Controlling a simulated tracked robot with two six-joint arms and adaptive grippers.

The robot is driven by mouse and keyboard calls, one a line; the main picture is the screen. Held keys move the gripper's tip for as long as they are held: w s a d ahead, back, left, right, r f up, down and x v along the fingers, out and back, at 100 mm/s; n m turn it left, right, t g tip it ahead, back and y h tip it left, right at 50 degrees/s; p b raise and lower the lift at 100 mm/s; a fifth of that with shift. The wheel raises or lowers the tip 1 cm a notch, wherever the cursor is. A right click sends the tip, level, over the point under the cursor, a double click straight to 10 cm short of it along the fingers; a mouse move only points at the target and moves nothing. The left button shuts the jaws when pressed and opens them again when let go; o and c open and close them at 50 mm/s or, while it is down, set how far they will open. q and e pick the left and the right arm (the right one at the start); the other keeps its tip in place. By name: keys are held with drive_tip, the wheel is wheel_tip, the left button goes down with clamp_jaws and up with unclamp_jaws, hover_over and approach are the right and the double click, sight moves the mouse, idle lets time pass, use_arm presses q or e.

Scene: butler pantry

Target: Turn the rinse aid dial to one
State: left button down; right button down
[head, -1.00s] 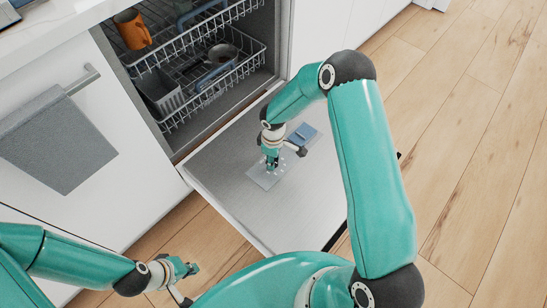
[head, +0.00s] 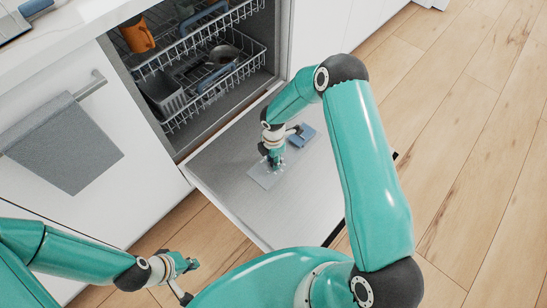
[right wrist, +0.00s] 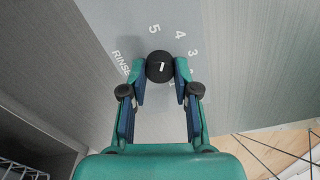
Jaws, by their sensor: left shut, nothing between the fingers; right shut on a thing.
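The rinse aid dial (right wrist: 160,66) is a round black knob with a short white mark. It sits on a grey panel (right wrist: 140,100) on the inside of the open dishwasher door (head: 310,195). Numbers 5, 4 and 3 show printed around it; the lower ones are partly covered by a finger. The mark lies nearly upright in the right wrist view; I cannot tell which number it indicates. My right gripper (right wrist: 160,70) is shut on the dial, one finger on each side; in the head view it hides the dial. My left gripper (head: 190,265) is shut and empty, away from the door.
A blue-grey lid (head: 303,135) lies beside my right gripper on the door. The dishwasher racks (head: 215,85) hold an orange mug (head: 136,35) and other dishes. A grey towel (head: 62,145) hangs at left. Wooden floor (head: 470,150) is clear at right.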

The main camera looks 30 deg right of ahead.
drive_tip(key=shift+w+d+n+p, duration=0.15)
drive_tip(key=shift+n+p, duration=0.2)
drive_tip(key=shift+n, duration=1.65)
drive_tip(key=shift+r, duration=0.1)
drive_tip(key=c, duration=0.9)
unclamp_jaws()
drive_tip(key=shift+o, duration=0.2)
wheel_tip(320, 180, up, 12)
drive_tip(key=shift+w, duration=0.2)
drive_tip(key=shift+d+f, duration=0.1)
drive_tip(key=shift+f, duration=0.1)
